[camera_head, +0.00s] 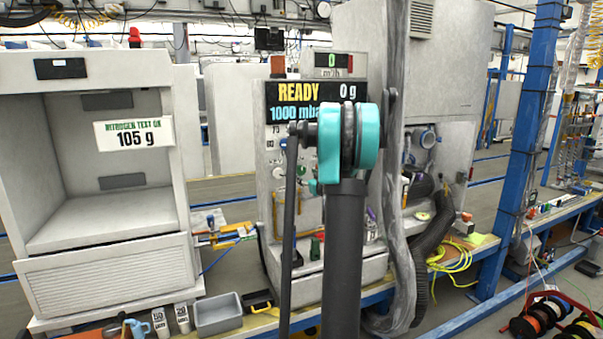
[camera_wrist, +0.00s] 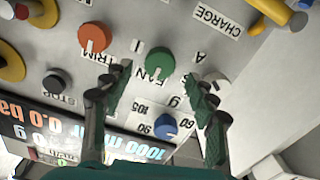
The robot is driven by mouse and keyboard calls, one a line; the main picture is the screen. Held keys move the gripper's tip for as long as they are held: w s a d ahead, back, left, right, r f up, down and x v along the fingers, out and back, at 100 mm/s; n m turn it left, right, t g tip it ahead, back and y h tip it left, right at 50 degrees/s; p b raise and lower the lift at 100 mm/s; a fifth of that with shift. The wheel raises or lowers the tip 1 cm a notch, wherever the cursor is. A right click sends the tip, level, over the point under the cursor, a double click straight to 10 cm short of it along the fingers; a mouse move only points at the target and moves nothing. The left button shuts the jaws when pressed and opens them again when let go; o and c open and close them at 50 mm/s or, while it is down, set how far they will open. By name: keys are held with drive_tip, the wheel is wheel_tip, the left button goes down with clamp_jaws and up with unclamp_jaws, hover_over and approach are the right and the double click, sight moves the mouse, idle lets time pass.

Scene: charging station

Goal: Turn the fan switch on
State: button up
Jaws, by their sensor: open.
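The fan switch is a round green knob (camera_wrist: 160,62) with a white pointer mark, on the pale control panel in the wrist view. The label FAN (camera_wrist: 153,76) beside it appears upside down. My gripper (camera_wrist: 158,74) is open, with one dark finger on either side of the green knob in the picture. Nothing is between the fingers' pads that I can see as held. I cannot tell whether the fingertips touch the panel. In the head view, my arm covers part of the control panel (camera_head: 282,200), and my fingers are hidden.
An orange-red knob (camera_wrist: 95,37), a black STOP knob (camera_wrist: 57,82), a blue knob (camera_wrist: 166,126) and a grey knob (camera_wrist: 216,84) surround the green one closely. In the head view, a white cabinet (camera_head: 125,250) stands left and a grey hose (camera_head: 430,250) hangs right.

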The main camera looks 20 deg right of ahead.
sight(302, 171)
drive_tip(key=shift+w+a, duration=0.15)
drive_tip(key=shift+w, duration=2.6)
drive_tip(key=shift+c, duration=0.3)
drive_tip(key=c, duration=1.1)
